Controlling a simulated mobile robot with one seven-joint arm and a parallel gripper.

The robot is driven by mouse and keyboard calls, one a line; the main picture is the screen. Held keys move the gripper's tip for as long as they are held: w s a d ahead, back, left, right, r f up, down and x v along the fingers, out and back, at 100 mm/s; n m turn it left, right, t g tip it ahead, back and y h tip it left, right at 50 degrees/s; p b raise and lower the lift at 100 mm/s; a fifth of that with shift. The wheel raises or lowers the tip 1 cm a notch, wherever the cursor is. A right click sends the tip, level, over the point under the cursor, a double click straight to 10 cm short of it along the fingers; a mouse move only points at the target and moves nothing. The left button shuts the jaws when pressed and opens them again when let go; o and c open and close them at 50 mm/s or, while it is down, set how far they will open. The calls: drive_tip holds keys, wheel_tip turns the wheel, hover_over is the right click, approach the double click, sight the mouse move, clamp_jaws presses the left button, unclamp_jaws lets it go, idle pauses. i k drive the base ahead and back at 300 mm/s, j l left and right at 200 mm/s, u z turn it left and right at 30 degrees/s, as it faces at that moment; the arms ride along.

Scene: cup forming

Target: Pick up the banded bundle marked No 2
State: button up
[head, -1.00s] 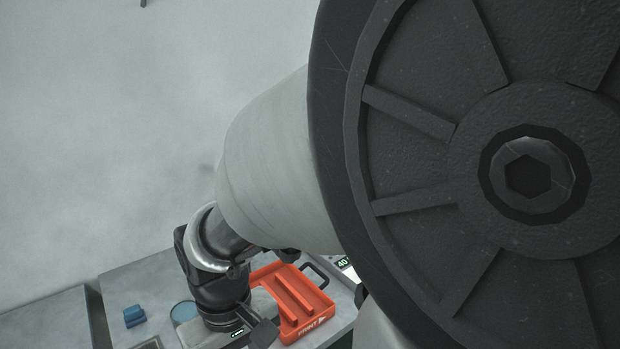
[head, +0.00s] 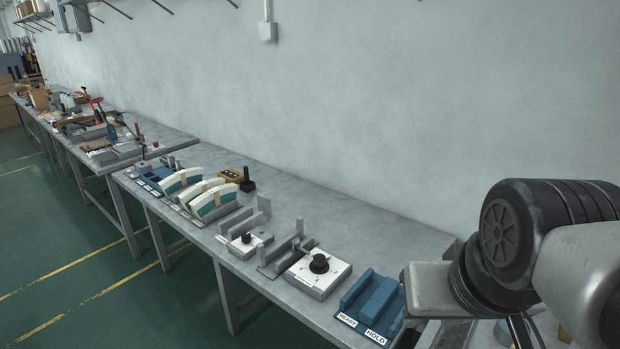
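Several curved white-and-teal bundles with tan bands stand side by side on the long grey bench, left of centre in the head view. One is the rear bundle (head: 181,180), one the middle bundle (head: 192,191), and one the front bundle (head: 213,203). I cannot read any number on them, so I cannot tell which is No 2. My gripper (head: 440,292) shows only in part at the lower right, as a light grey body below the black wrist. It is far along the bench from the bundles. Its fingers are not clear, and I see nothing held.
Between the bundles and my arm stand grey upright fixtures (head: 258,218), a white box with a black knob (head: 318,272) and a blue tray marked READY and HOLD (head: 372,308). A yellow box (head: 231,175) is behind the bundles. The green floor (head: 110,290) in front is clear.

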sight(216, 196)
drive_tip(key=u, duration=0.95)
drive_tip(key=z, duration=0.3)
drive_tip(key=i+j+z, duration=0.15)
drive_tip(key=z, duration=0.3)
drive_tip(key=i+j+z, duration=0.1)
drive_tip(key=z, duration=0.35)
drive_tip(key=j+z, duration=0.3)
drive_tip(key=z, duration=0.15)
drive_tip(key=i+j+z, duration=0.1)
drive_tip(key=j+z, duration=0.2)
drive_tip(key=j, duration=0.25)
drive_tip(key=j+z, duration=0.3)
drive_tip(key=j, duration=0.25)
drive_tip(key=j+z, duration=0.15)
drive_tip(key=j, duration=0.45)
drive_tip(key=j+z, duration=0.15)
drive_tip(key=j, duration=0.9)
drive_tip(key=k+j, duration=0.15)
drive_tip(key=j, duration=0.8)
drive_tip(key=k+j+z, duration=0.1)
drive_tip(key=j, duration=0.35)
drive_tip(key=k+j, duration=0.15)
drive_tip(key=j, duration=0.8)
drive_tip(key=k, duration=0.05)
